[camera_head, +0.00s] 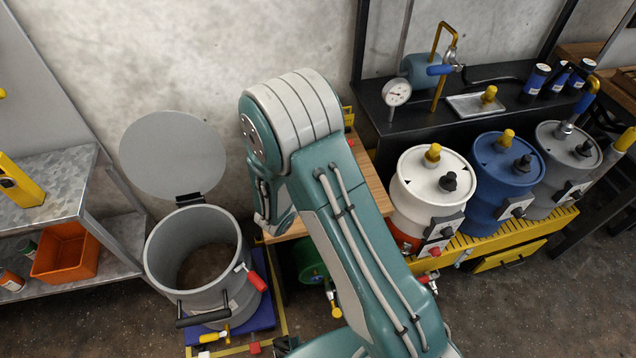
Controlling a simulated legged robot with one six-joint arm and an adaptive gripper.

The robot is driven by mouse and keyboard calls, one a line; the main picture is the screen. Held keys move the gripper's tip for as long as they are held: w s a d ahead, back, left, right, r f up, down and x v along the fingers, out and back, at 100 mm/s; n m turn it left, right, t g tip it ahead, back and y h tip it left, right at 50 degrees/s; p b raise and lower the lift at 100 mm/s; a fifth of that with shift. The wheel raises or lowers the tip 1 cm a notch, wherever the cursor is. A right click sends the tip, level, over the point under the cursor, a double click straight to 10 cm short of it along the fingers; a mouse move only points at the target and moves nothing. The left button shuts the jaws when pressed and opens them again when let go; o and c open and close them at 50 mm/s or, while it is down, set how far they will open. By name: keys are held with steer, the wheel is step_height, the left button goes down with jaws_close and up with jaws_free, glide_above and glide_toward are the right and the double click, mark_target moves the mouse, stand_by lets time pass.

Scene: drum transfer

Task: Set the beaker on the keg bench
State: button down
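I see no beaker in this view; part of the scene is hidden behind my arm. A bench with a wooden top (372,180) shows on both sides of my raised arm, and a green keg-like vessel (309,268) sits below it. A yellow slatted stand (476,250) on the right bears a white drum (432,190), a blue drum (503,180) and a grey drum (562,165). I cannot tell which of these is the keg bench. My forearm hangs down behind my upper arm, and my gripper cannot be made out.
A grey open vessel (160,262) with its round lid (173,155) raised stands at the left on a blue base (262,318). A metal shelf (62,172) holds an orange bin (66,251). A black bench (480,121) with a gauge (397,92) stands behind the drums.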

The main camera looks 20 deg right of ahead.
steer(key=shift+f, duration=0.25)
steer(key=c, duration=0.7)
jaws_free()
steer(key=shift+c, duration=0.2)
